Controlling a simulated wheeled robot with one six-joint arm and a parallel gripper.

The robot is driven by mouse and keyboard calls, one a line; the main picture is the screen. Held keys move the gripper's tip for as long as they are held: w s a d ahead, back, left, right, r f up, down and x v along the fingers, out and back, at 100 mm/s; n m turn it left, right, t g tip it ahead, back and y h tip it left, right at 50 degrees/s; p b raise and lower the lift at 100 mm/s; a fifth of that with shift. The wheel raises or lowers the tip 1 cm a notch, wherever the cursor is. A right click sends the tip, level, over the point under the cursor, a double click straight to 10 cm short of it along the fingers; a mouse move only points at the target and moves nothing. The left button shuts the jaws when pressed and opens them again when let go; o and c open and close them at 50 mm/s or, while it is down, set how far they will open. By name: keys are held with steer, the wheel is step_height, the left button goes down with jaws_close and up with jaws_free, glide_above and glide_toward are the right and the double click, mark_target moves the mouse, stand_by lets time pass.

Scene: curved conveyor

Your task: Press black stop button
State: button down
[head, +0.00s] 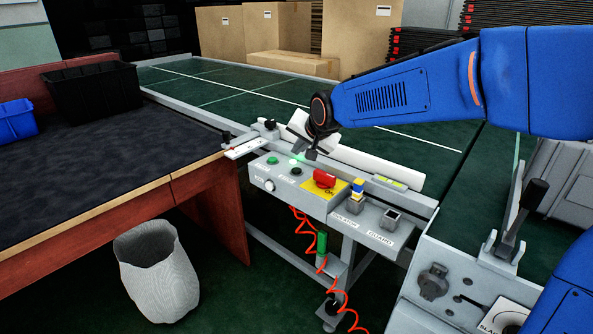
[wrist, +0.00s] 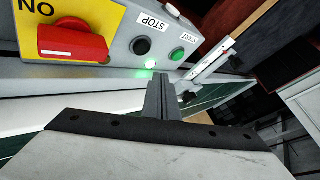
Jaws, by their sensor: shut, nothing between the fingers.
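The black stop button (head: 296,170) sits on the grey control panel (head: 285,187), between the green start button (head: 272,160) and the red switch (head: 324,178). In the wrist view the stop button (wrist: 142,46) is beside the label STOP, with the green button (wrist: 177,54) to its right. My gripper (head: 309,154) is shut and empty, just above and behind the panel near the stop button. Its closed fingers (wrist: 161,84) point toward the panel, apart from the button. A green glow (wrist: 151,63) shows on the panel between the fingers and the buttons.
The red switch (wrist: 72,40) on its yellow plate is close beside the stop button. A conveyor rail (head: 390,190) runs behind the panel. A desk (head: 90,160) stands left and a white bin (head: 157,272) is on the floor. Cardboard boxes (head: 285,28) stand at the back.

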mark_target(298, 171)
steer(key=shift+f, duration=1.8)
steer(key=shift+f, duration=0.15)
stand_by(0.6)
steer(key=shift+f, duration=0.3)
steer(key=shift+f, duration=0.4)
stand_by(0.8)
steer(key=shift+r, duration=0.85)
steer(key=shift+r, duration=2.5)
